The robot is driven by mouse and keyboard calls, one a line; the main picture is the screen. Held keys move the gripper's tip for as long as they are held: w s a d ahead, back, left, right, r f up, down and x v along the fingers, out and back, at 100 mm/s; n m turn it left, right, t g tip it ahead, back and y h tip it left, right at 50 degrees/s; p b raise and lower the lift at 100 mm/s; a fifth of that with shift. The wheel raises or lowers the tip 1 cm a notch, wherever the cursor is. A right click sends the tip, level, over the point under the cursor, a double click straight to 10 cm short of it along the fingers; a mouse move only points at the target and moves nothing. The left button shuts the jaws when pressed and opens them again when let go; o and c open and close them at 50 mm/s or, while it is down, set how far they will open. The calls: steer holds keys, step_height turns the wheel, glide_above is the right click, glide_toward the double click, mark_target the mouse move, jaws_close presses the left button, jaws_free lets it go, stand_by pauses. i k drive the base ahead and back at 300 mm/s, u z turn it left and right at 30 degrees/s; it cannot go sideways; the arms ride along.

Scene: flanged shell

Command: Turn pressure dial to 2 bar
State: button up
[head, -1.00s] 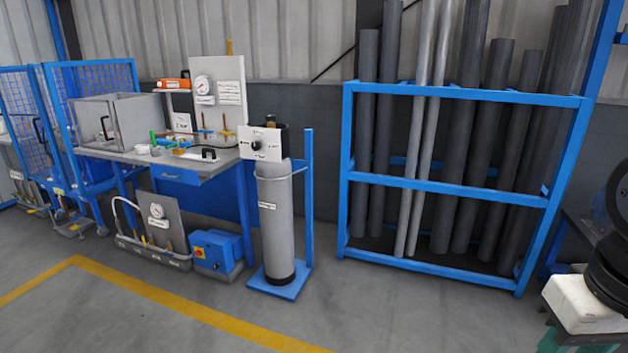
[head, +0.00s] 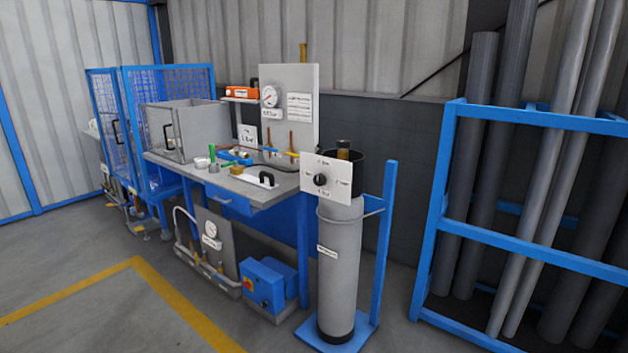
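The pressure dial (head: 320,180) is a black knob on a white plate (head: 341,190) with small printed labels around it. The labels are too small to read surely, and so is the knob's setting. The plate sits at the top front of a grey gas cylinder (head: 338,262), which stands upright on a blue stand. A round gauge (head: 270,97) is on the pale upright panel behind the bench. My gripper does not show in the head view.
A workbench (head: 215,177) with a grey box and small fittings stands left of the cylinder. A blue electrical box (head: 265,284) is on the floor below it. A blue pipe rack (head: 436,210) stands on the right. Floor in front is clear.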

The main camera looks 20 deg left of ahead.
mark_target(319, 179)
steer(key=u, duration=1.15)
steer(key=k, duration=0.3)
steer(key=z, duration=1)
steer(key=i, duration=0.75)
steer(key=u, duration=0.4)
steer(key=i, duration=1)
steer(key=u, duration=0.65)
